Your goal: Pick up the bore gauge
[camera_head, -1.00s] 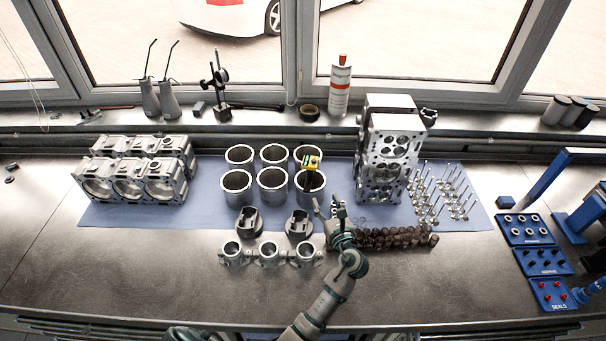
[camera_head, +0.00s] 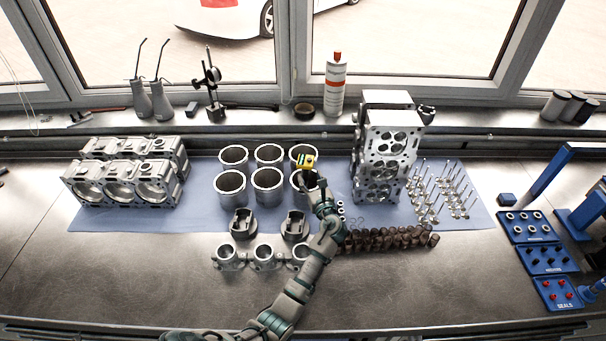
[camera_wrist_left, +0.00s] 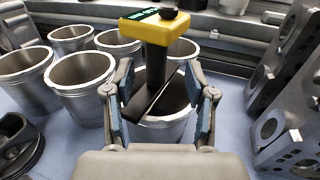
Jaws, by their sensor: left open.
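The bore gauge, with a yellow head (camera_head: 307,162) and a dark stem, stands in the front right cylinder liner (camera_head: 298,187). In the left wrist view the bore gauge (camera_wrist_left: 158,38) rises from the liner (camera_wrist_left: 165,131), its dark stem running down between my fingers. My left gripper (camera_head: 315,186) is at the front right liner, close to the gauge. In the left wrist view my left gripper (camera_wrist_left: 161,95) is open, one finger on each side of the stem, with gaps visible. The stem's lower end is hidden inside the liner. My right gripper is not in view.
Several other liners (camera_head: 231,187) stand left and behind. A cylinder head (camera_head: 388,150) stands to the right, with valves (camera_head: 441,190) beyond it. Pistons (camera_head: 243,224) and dark small parts (camera_head: 390,240) lie in front. The bench's front left is clear.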

